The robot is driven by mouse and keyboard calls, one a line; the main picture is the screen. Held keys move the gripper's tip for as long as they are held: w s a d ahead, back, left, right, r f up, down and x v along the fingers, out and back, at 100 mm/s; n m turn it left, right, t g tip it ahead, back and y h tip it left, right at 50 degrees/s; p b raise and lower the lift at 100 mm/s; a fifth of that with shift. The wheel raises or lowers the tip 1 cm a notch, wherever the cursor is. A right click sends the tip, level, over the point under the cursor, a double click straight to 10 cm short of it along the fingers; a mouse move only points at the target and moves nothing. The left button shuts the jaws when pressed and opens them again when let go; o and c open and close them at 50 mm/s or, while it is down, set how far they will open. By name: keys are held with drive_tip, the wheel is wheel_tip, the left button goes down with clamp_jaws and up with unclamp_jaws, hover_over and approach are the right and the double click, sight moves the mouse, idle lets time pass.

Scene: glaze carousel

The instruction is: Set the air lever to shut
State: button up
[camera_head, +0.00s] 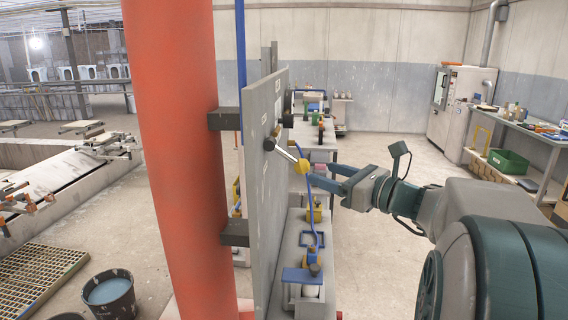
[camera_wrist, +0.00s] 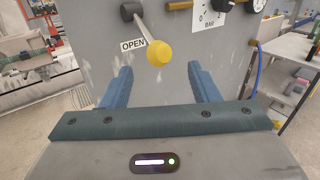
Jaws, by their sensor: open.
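The air lever has a dark hub on the grey panel (camera_head: 262,190), a metal rod and a yellow knob (camera_wrist: 158,53). In the wrist view the rod slants down and right from the hub (camera_wrist: 132,11), and an OPEN label (camera_wrist: 133,45) sits just left of the knob. The knob also shows in the head view (camera_head: 301,166), standing out from the panel. My gripper (camera_wrist: 160,72) is open, with blue fingers either side of the knob's line in the wrist view. The knob appears just beyond the fingertips; contact is not visible. No SHUT label is readable.
A red column (camera_head: 175,160) stands left of the panel. A bench with blue fittings (camera_head: 302,275) lies below. Open floor (camera_head: 385,155) lies to the right.

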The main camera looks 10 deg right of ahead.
sight(289, 156)
drive_tip(key=x, duration=1)
drive_tip(key=shift+p, duration=0.4)
drive_tip(key=shift+c, duration=0.3)
